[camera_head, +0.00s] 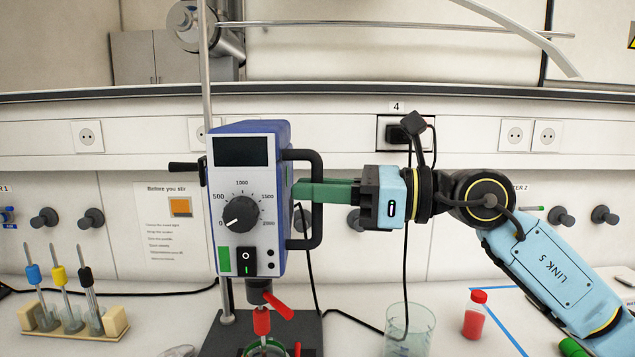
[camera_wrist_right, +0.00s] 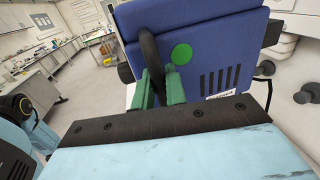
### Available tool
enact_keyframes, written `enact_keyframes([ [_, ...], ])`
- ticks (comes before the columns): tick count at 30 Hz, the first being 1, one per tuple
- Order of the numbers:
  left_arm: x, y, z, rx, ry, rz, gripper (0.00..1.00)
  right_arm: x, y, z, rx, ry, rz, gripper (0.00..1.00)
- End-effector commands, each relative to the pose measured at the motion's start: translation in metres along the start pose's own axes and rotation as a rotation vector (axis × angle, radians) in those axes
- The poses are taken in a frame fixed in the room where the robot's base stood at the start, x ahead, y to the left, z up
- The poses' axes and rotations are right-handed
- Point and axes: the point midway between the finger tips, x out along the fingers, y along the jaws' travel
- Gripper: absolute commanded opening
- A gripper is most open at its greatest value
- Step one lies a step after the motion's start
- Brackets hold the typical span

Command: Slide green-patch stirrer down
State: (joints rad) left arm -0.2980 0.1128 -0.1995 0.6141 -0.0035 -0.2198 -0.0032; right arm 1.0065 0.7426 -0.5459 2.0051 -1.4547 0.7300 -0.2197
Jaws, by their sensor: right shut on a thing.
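The stirrer (camera_head: 240,185) is a blue and white box with a dial and a green patch (camera_head: 223,259) at its lower left front. It sits on an upright metal rod (camera_head: 206,90). Its side also shows in the right wrist view (camera_wrist_right: 210,60), with a round green mark. My right gripper (camera_head: 305,191) has green fingers and is shut on the black side handle (camera_head: 318,220) of the stirrer. Below the stirrer, a red-collared shaft (camera_head: 262,322) reaches to a vessel (camera_head: 265,348) cut off by the bottom edge. My left gripper is not in view.
A glass beaker (camera_head: 409,330) and a red-capped bottle (camera_head: 474,314) stand on the bench to the right. A rack (camera_head: 115,322) with several coloured tools stands at the left. A black cable (camera_head: 405,265) hangs down from the wall socket behind my right arm.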

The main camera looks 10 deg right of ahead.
Motion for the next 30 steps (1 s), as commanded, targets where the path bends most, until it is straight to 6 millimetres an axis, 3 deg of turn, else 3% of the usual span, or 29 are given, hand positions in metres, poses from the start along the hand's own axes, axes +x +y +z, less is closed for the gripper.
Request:
enact_keyframes([
  [6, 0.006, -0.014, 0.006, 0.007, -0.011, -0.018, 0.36, 0.000, 0.000, -0.011, 0.001, 0.008, 0.002, 0.00],
  [17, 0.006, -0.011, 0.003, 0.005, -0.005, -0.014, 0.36, 0.001, 0.001, -0.013, 0.005, 0.012, 0.004, 0.00],
  [18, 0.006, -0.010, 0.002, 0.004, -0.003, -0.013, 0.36, 0.001, 0.001, -0.014, 0.005, 0.013, 0.004, 0.19],
  [21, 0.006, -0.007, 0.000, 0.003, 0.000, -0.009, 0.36, 0.001, 0.001, -0.012, 0.004, 0.010, 0.003, 0.31],
  [30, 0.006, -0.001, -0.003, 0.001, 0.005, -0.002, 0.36, -0.002, 0.000, -0.009, 0.001, 0.003, 0.000, 0.31],
])
